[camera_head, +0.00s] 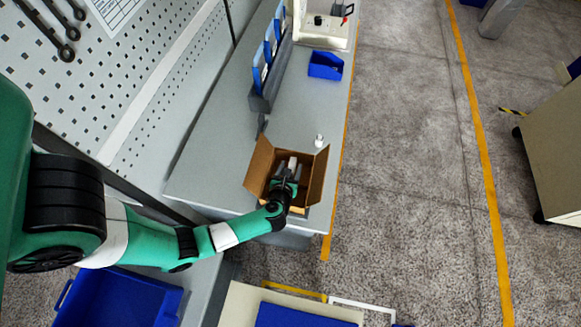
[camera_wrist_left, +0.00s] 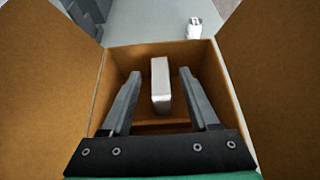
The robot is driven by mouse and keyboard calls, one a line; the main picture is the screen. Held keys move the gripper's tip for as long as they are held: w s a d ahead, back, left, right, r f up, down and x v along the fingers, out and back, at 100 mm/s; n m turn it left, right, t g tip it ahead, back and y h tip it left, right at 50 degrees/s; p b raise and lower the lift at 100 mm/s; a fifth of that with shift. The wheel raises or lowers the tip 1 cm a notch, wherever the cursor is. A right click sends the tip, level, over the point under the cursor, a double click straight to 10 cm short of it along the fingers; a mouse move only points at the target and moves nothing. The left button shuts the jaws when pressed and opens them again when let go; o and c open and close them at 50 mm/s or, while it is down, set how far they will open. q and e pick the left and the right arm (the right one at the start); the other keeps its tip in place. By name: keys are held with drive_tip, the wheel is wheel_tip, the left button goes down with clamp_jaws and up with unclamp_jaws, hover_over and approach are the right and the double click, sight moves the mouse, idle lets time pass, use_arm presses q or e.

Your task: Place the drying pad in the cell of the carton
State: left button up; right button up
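The open carton (camera_head: 317,178) stands on the bench with its flaps spread, and its brown walls fill much of the left wrist view (camera_wrist_left: 60,80). My left gripper (camera_wrist_left: 160,73) reaches into it from above; it also shows in the head view (camera_head: 289,170). Its two grey fingers are apart. The drying pad (camera_wrist_left: 160,88), a pale narrow block, stands upright between them inside the carton, with a visible gap on each side. It shows small in the head view (camera_head: 292,161). The pad's lower end and the cell floor are hard to make out. My right gripper is not in view.
A small white bottle (camera_head: 319,141) stands on the bench (camera_head: 215,140) just beyond the carton. A blue bin (camera_head: 325,65) and a grey rack with blue panels (camera_head: 262,80) stand farther back.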

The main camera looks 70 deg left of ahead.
use_arm(q)
drive_tip(key=shift+r, duration=0.1)
drive_tip(key=shift+s+d+r, duration=0.1)
drive_tip(key=shift+d+r, duration=0.1)
drive_tip(key=shift+r, duration=0.05)
drive_tip(key=p+v, duration=0.2)
drive_tip(key=v, duration=0.8)
drive_tip(key=shift+s+d, duration=0.1)
drive_tip(key=shift+d, duration=0.1)
drive_tip(key=shift+s+d+r, duration=0.25)
drive_tip(key=shift+s+d, duration=0.05)
drive_tip(key=shift+d, duration=0.1)
